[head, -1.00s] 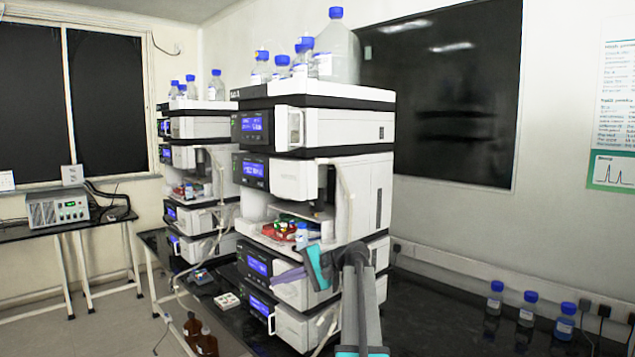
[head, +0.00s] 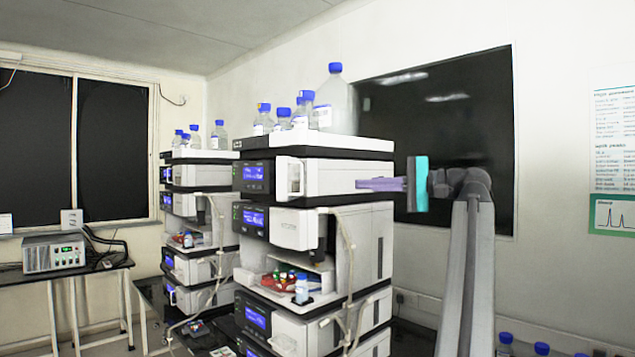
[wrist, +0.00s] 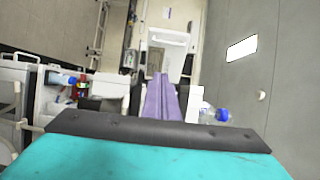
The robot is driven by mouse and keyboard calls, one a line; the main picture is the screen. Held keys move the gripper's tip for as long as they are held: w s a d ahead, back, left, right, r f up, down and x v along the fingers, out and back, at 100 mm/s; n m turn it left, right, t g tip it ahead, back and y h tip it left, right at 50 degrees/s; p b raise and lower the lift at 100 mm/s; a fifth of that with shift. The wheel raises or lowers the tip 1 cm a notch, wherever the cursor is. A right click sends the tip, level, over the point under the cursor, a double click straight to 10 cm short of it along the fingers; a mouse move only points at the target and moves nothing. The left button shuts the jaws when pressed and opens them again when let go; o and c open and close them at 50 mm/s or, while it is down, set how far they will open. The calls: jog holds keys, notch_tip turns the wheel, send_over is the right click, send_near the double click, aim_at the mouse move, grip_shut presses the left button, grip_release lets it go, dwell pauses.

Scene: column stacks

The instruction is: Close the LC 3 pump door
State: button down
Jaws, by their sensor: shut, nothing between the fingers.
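The near column stack has a white door (head: 290,177) on the front of its top module, at the right of the blue display. The door appears to stand out from the front, but its exact angle is unclear. I cannot read which stack is LC 3 or which module is its pump. My gripper (head: 360,184) is shut and empty. Its purple fingers point left at the height of the top module, to the right of the door and apart from it in the picture. The fingers also show in the wrist view (wrist: 160,78).
Blue-capped bottles (head: 305,110) stand on top of the near stack. Small vials and a bottle (head: 301,288) sit in its open middle bay, with tubing (head: 348,255) hanging beside it. A second stack (head: 195,205) stands behind left. More bottles are at the lower right.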

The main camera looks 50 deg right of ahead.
jog(key=shift+s+a+r, duration=0.1)
jog(key=shift+s+r, duration=0.35)
jog(key=shift+r, duration=0.2)
jog(key=shift+w, duration=0.15)
jog(key=p, duration=0.4)
send_near(289, 170)
jog(key=w+d+f, duration=0.2)
jog(key=d+f, duration=0.1)
jog(key=shift+w+a+r, duration=0.1)
jog(key=shift+w+a, duration=0.15)
jog(key=shift+a, duration=0.35)
jog(key=shift+w+a+r, duration=0.1)
jog(key=shift+w+a, duration=0.2)
jog(key=shift+a, duration=0.3)
